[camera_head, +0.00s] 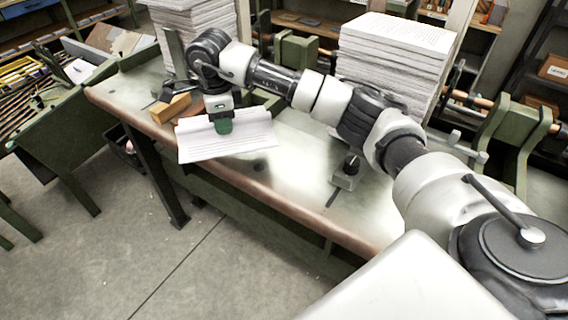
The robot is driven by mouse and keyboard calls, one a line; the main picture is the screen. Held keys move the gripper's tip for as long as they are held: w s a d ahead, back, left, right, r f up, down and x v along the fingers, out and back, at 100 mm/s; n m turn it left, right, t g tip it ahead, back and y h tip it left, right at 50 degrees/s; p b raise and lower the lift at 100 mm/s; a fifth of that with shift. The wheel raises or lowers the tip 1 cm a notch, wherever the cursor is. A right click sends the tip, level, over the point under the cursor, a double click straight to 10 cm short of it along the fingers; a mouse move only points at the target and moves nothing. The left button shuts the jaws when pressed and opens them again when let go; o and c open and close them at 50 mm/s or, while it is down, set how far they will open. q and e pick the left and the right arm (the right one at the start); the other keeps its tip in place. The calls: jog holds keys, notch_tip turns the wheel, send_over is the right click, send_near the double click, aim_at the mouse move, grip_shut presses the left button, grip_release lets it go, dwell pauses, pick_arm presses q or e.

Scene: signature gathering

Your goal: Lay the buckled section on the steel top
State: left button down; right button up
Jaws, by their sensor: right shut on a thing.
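The buckled section (198,145) is a white wad of folded paper sheets with a bend along its middle. It shows over the front left part of the steel top (290,160), its near edge out past the table's front edge. My right gripper (222,122) points down and is shut on the section at its upper middle. I cannot tell whether the section touches the steel or hangs just above it. My left gripper is not in view.
A wooden block (171,108) lies left of the section. Tall paper stacks stand at the back right (392,65) and back left (200,35). A small dark-knobbed metal fixture (346,173) stands on the steel at right. The steel between is mostly clear.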

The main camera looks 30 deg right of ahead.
jog(key=w+d+m, duration=0.1)
jog(key=d+m, duration=0.1)
jog(key=m, duration=0.1)
jog(key=w+d+r+m+b, duration=0.1)
jog(key=w+d+m, duration=0.1)
jog(key=d+m, duration=0.1)
jog(key=w+d+m, duration=0.1)
jog(key=d+m, duration=0.2)
jog(key=shift+w+r, duration=0.15)
jog(key=shift+r, duration=0.1)
jog(key=shift+d+m, duration=0.3)
jog(key=p, duration=0.3)
send_over(284, 158)
notch_tip(284, 158, down, 6)
jog(key=shift+a+f, duration=0.1)
jog(key=shift+f, duration=0.35)
notch_tip(284, 158, down, 3)
jog(key=shift+f+p, duration=0.2)
jog(key=shift+p, duration=0.65)
jog(key=shift+f, duration=0.25)
jog(key=o, duration=0.9)
jog(key=shift+r, duration=0.15)
